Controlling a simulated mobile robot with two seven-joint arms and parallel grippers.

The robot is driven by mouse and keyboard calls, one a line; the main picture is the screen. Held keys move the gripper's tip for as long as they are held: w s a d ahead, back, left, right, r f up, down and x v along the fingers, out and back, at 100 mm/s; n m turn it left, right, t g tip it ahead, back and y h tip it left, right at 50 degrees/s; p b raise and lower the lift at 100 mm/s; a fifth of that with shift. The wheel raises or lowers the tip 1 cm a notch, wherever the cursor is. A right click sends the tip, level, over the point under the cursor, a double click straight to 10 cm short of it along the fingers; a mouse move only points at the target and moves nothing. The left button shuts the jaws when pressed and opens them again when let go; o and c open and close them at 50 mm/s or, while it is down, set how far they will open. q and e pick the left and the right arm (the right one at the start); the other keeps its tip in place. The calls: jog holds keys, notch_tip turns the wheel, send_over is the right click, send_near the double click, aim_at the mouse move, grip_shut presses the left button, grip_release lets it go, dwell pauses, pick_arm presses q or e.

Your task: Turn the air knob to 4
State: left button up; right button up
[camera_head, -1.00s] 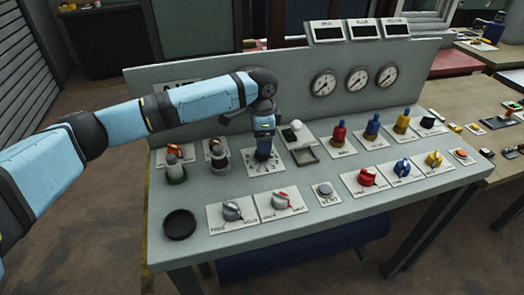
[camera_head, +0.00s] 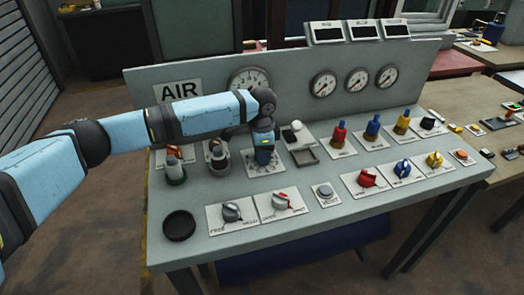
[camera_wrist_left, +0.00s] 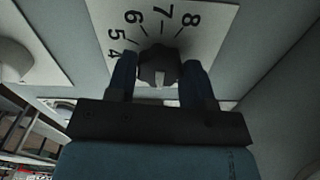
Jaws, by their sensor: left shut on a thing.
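My left gripper (camera_head: 264,160) points down at the numbered dial plate (camera_head: 283,162) on the grey console, left of centre. In the left wrist view, my left gripper (camera_wrist_left: 159,85) has its two blue fingers on either side of a dark knob (camera_wrist_left: 158,62) and is shut on it. The knob has a light grey mark on it. The plate there (camera_wrist_left: 205,22) shows the numbers 4 to 8 around the knob. Which number the knob's pointer meets I cannot tell. The knob is hidden by the gripper in the head view. My right gripper is not in view.
An AIR sign (camera_head: 180,95) and a large gauge (camera_head: 248,79) are on the back panel behind my arm. A white-topped lever (camera_head: 296,130) stands close right of the gripper, and capped posts (camera_head: 218,158) close left.

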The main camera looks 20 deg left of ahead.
pick_arm(q)
jog(key=shift+r+m+p, duration=0.2)
jog(key=shift+m+p, duration=0.2)
jog(key=shift+p, duration=0.45)
jog(key=m+p, duration=0.2)
jog(key=p, duration=0.1)
jog(key=shift+s+r, duration=0.1)
jog(key=m+p, duration=0.2)
jog(key=m, duration=0.1)
jog(key=m+p, duration=0.2)
jog(key=shift+m, duration=0.3)
jog(key=m, duration=0.1)
jog(key=m+p, duration=0.1)
jog(key=m, duration=0.1)
jog(key=shift+f+m+p, duration=0.2)
jog(key=shift+m+p, duration=0.1)
jog(key=m, duration=0.2)
jog(key=shift+m+p, duration=0.3)
jog(key=shift+f+m, duration=0.1)
jog(key=shift+m, duration=1.4)
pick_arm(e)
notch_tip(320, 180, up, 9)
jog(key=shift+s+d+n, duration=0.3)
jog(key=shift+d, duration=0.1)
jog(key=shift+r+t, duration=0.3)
